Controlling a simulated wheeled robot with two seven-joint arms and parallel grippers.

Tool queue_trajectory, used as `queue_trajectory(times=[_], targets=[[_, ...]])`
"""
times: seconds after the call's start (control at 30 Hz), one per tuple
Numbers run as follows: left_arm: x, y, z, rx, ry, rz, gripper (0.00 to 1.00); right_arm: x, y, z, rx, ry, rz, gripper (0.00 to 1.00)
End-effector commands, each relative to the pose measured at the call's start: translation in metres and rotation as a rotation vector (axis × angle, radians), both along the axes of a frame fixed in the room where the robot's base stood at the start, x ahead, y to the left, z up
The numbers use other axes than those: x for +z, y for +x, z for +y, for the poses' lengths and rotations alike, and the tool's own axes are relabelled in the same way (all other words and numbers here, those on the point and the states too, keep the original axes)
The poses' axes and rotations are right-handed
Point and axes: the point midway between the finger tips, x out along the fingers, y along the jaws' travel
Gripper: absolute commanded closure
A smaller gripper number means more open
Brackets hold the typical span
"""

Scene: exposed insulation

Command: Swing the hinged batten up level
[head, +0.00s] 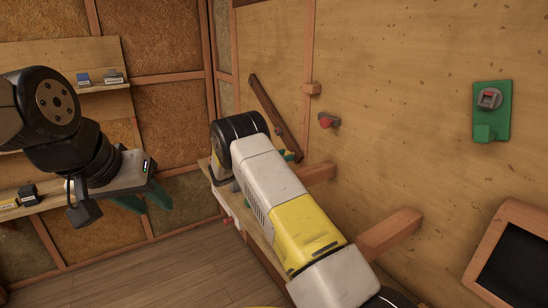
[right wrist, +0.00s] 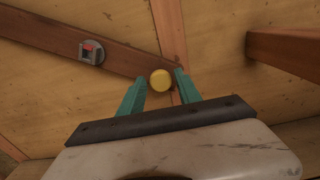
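The dark brown batten (head: 275,115) slants down to the right against the plywood wall in the head view. In the right wrist view the batten (right wrist: 55,42) slopes down from upper left towards my right gripper (right wrist: 160,80). A round yellow disc (right wrist: 160,80) shows between its two green fingertips, near the batten's lower end. The fingers are apart, with a thin gap on each side of the disc; contact is not clear. In the head view my right arm hides most of that gripper. My left gripper (head: 146,200) is open and empty, away from the batten at left.
A red knob (head: 327,121) is on the wall right of the batten. Wooden blocks (head: 390,233) stick out below it. A green wall box (head: 492,110) and a dark framed board (head: 515,258) are at right. Shelves (head: 65,52) with small boxes stand at left.

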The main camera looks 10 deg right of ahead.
Motion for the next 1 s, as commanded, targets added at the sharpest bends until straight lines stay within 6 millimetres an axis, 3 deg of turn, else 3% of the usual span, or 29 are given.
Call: queue_trajectory(times=[0.03,0.17,0.2,1.0], targets=[[0.0,0.0,0.0,0.0,0.0,0.0,0.64,0.0001,0.0,0.0001,0.0,0.0,0.0,0.72],[0.0,0.0,0.0,0.0,0.0,0.0,0.64,0.0002,0.0,0.0003,0.0,0.0,0.0,0.97],[0.0,0.0,0.0,0.0,0.0,0.0,0.64,0.0002,0.0,0.0003,0.0,0.0,0.0,1.0],[0.0,0.0,0.0,0.0,0.0,0.0,0.64,0.0003,-0.0001,0.0007,0.001,0.0,0.0,1.0]])
